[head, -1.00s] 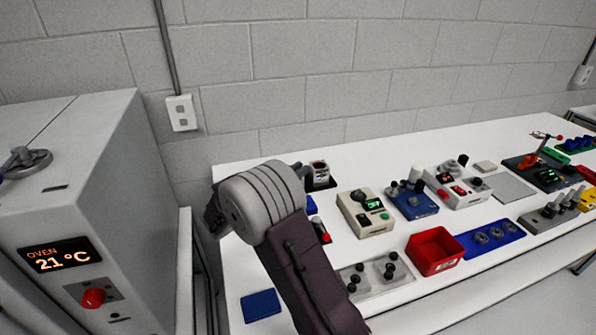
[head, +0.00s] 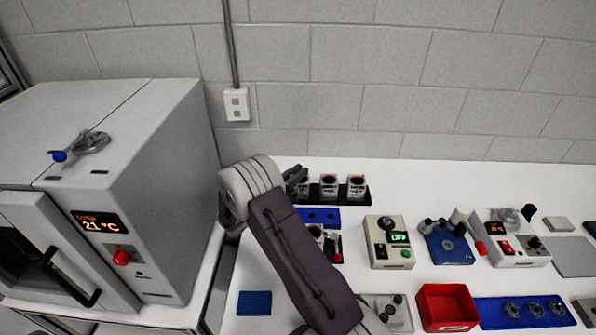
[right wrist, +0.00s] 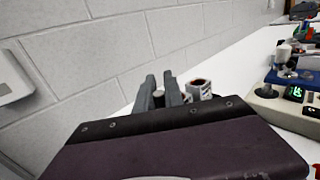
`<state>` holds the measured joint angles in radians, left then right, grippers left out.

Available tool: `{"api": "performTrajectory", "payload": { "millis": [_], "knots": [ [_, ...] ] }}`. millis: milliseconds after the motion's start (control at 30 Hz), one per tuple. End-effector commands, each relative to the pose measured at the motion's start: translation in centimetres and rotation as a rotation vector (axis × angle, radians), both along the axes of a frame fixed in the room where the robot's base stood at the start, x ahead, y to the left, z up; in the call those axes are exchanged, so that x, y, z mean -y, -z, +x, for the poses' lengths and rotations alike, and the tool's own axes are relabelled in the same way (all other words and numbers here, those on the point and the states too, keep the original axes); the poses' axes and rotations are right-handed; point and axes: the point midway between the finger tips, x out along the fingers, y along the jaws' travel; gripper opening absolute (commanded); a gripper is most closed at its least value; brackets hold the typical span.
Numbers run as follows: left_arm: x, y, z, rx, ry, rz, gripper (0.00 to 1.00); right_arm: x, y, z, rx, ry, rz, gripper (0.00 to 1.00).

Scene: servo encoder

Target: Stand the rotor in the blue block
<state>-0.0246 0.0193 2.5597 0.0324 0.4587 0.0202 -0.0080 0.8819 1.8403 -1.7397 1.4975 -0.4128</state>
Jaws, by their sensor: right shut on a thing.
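My right gripper (head: 297,178) is at the wall side of the bench, just left of the white pots and above the table's far left part. In the right wrist view its two grey fingers (right wrist: 161,88) are close together. A small grey round piece (right wrist: 158,97) shows between them; I take it for the rotor, but most of it is hidden. The blue block (head: 320,215), with dark holes in its top, lies in front of the pots, its left part hidden by my right arm. The gripper is behind it, apart from it. My left gripper is not in view.
White pots with dark contents (head: 329,186) stand in a black rack beside the gripper. The oven (head: 150,190) stands left of the bench. A beige device (head: 390,243), a red bin (head: 446,308) and a blue tray of rings (head: 487,313) are to the right. A blue pad (head: 254,303) lies front left.

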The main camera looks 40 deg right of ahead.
Motion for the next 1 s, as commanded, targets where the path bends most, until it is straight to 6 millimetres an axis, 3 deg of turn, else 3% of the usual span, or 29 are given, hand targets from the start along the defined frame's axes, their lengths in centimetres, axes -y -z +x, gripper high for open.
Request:
{"api": "performTrajectory", "payload": {
  "millis": [300,400,1000],
  "knots": [
    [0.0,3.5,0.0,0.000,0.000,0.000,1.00,0.0,4.2,0.0,0.001,0.000,-0.002,0.00],
    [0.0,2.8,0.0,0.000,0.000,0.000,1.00,0.0,3.4,0.0,0.003,0.000,-0.003,0.00],
    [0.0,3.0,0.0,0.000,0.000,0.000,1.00,0.0,3.8,-0.2,0.002,0.000,-0.003,0.00]
  ]
}}
